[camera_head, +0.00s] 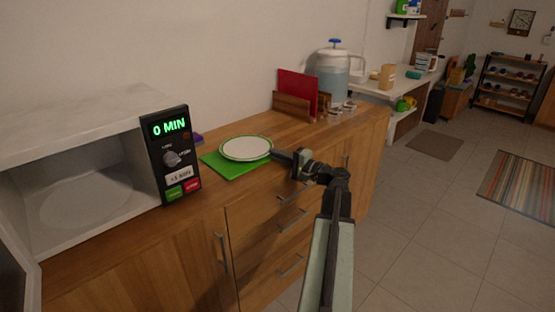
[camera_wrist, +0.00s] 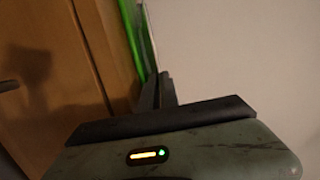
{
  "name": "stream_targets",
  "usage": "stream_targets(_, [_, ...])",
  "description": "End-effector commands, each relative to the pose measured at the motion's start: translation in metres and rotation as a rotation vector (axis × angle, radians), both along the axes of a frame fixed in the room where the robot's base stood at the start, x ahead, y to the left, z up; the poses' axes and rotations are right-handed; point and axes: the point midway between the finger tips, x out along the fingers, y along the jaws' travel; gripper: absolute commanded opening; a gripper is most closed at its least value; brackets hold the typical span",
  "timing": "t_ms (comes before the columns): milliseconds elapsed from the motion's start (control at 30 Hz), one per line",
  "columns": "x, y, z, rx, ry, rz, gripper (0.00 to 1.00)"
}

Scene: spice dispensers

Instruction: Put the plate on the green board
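The white plate (camera_head: 246,147) with a thin green rim is over the green board (camera_head: 237,171) on the wooden counter. It covers much of the board, whose front part shows; I cannot tell whether the plate rests fully on it. My gripper (camera_head: 277,154) reaches in from the right at the plate's right rim. In the wrist view the fingers (camera_wrist: 160,90) are close together at the end of a green edge (camera_wrist: 136,40) and seem shut on the plate's rim. The contact itself is dark and partly hidden.
An open microwave (camera_head: 90,170) stands on the counter to the left. A red board (camera_head: 298,92) in a wooden holder, a water dispenser (camera_head: 333,75) and small jars stand behind to the right. Drawers with handles (camera_head: 292,192) are below the counter front.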

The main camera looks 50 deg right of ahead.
Motion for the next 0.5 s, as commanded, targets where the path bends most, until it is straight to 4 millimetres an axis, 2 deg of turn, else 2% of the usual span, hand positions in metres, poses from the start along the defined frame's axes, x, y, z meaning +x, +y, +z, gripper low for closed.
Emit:
stream_targets(33, [0.000,0.000,0.001,0.000,0.000,-0.001,0.07])
stream_targets(67, [0.000,0.000,0.001,0.000,0.000,-0.001,0.14])
stream_targets(367, [-0.003,-0.003,0.001,0.000,0.000,-0.005,0.14])
stream_targets(500, [-0.018,-0.005,0.000,0.001,0.000,-0.009,0.14])
